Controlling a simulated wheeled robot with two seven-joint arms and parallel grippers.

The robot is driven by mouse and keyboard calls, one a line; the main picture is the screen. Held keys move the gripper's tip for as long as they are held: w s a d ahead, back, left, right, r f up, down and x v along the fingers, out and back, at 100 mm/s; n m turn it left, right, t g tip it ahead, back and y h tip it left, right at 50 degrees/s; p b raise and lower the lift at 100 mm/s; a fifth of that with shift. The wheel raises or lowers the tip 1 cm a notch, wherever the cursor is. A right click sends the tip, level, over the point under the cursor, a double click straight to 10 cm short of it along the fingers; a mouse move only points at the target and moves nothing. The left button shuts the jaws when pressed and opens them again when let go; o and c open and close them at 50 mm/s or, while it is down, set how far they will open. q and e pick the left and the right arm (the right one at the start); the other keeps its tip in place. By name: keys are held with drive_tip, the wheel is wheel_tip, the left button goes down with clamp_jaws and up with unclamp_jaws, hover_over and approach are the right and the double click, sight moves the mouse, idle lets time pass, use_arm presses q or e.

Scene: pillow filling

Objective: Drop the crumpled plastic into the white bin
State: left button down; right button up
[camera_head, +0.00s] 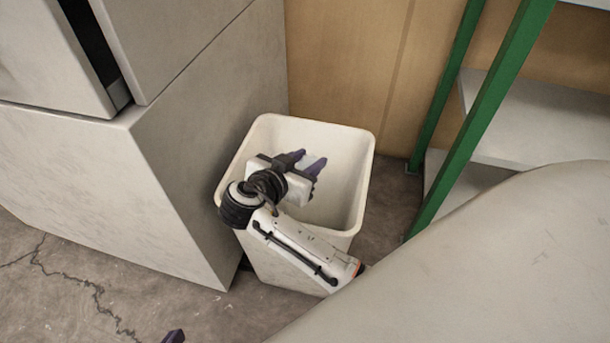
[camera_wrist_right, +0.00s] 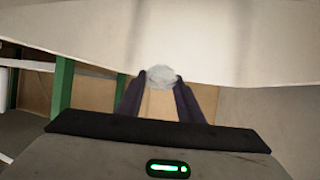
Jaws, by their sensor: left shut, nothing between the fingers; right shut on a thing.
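The white bin (camera_head: 250,165) stands upright on the floor, with its open top facing me. My right gripper (camera_head: 305,162) reaches over the near rim, with its dark purple fingers over the bin's opening. It is shut on the crumpled plastic (camera_head: 314,168), a small pale translucent lump. In the right wrist view the crumpled plastic (camera_wrist_right: 161,75) sits between the fingertips of the right gripper (camera_wrist_right: 161,84). My left gripper (camera_head: 173,336) shows only as a dark fingertip at the bottom edge, away from the bin; it is shut and empty.
A grey cabinet (camera_head: 190,130) stands close on the bin's left. A green-framed shelf (camera_head: 480,110) stands to its right, and a tan wall (camera_head: 345,60) is behind. A large pale rounded surface (camera_head: 500,270) fills the lower right. Cracked floor (camera_head: 70,285) is open at lower left.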

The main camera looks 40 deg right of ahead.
use_arm(q)
drive_tip(key=shift+w+d+r, duration=0.1)
drive_tip(key=shift+r, duration=0.05)
use_arm(e)
drive_tip(key=shift+f, duration=0.1)
drive_tip(key=o, duration=1.1)
drive_tip(key=shift+c, duration=0.2)
drive_tip(key=shift+w+r, duration=0.1)
drive_tip(key=shift+r, duration=0.35)
use_arm(q)
drive_tip(key=a+p, duration=0.1)
drive_tip(key=p, duration=0.1)
drive_tip(key=a+p, duration=0.1)
drive_tip(key=p, duration=0.1)
drive_tip(key=shift+s+a+n+y, duration=0.1)
drive_tip(key=shift+s+n+y, duration=0.2)
drive_tip(key=shift+y, duration=0.1)
use_arm(e)
wheel_tip(320, 180, up, 9)
drive_tip(key=shift+r, duration=0.1)
